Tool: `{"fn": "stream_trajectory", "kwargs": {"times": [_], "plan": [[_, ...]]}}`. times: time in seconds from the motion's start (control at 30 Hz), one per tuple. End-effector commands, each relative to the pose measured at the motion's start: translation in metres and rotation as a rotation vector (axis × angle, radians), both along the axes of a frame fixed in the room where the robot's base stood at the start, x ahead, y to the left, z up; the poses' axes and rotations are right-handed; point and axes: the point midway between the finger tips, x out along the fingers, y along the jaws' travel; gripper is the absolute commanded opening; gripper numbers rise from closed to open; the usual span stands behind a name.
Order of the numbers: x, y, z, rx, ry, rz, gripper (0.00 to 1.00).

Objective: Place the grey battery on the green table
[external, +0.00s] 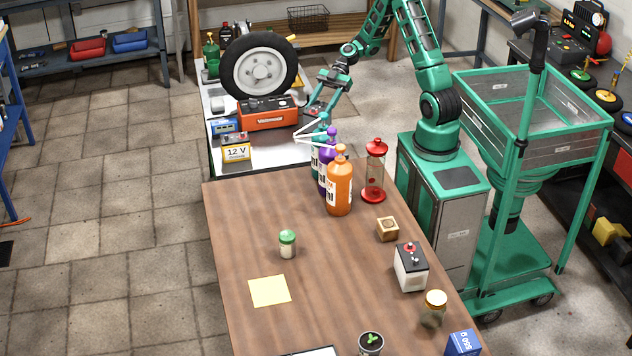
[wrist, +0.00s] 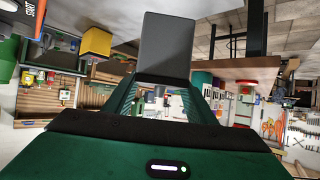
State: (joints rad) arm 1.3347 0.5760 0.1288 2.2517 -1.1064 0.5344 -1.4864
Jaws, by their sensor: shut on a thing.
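My gripper (external: 308,135) is over the near right part of the pale-topped back table (external: 280,152), just behind the bottles. In the wrist view its two green fingers are shut on a plain dark grey block (wrist: 167,48), which looks like the grey battery. In the external view I cannot make out the held block clearly; bottles stand in front of that spot. I cannot tell any tabletop as green. A different light grey battery with a black top (external: 411,267) stands upright on the brown table (external: 330,290).
The back table holds a yellow 12 V battery (external: 236,152), a red charger (external: 266,116) and a wheel (external: 259,70). The brown table's left side is mostly clear.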

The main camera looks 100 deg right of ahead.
Motion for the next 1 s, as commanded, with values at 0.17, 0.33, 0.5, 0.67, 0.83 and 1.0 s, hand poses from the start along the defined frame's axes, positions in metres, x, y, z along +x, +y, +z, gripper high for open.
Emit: {"fn": "stream_trajectory", "kwargs": {"times": [0.17, 0.33, 0.5, 0.67, 0.83, 1.0], "plan": [[-0.005, -0.001, 0.001, 0.001, -0.001, 0.013, 0.00], [-0.005, -0.001, -0.009, 0.004, -0.002, 0.013, 0.00], [-0.005, -0.001, -0.024, 0.003, -0.002, 0.012, 0.00], [-0.005, 0.000, -0.038, 0.003, -0.002, 0.012, 0.00], [-0.005, 0.000, -0.051, 0.003, -0.003, 0.011, 0.00], [-0.005, -0.001, -0.059, 0.002, -0.002, 0.011, 0.00]]}}
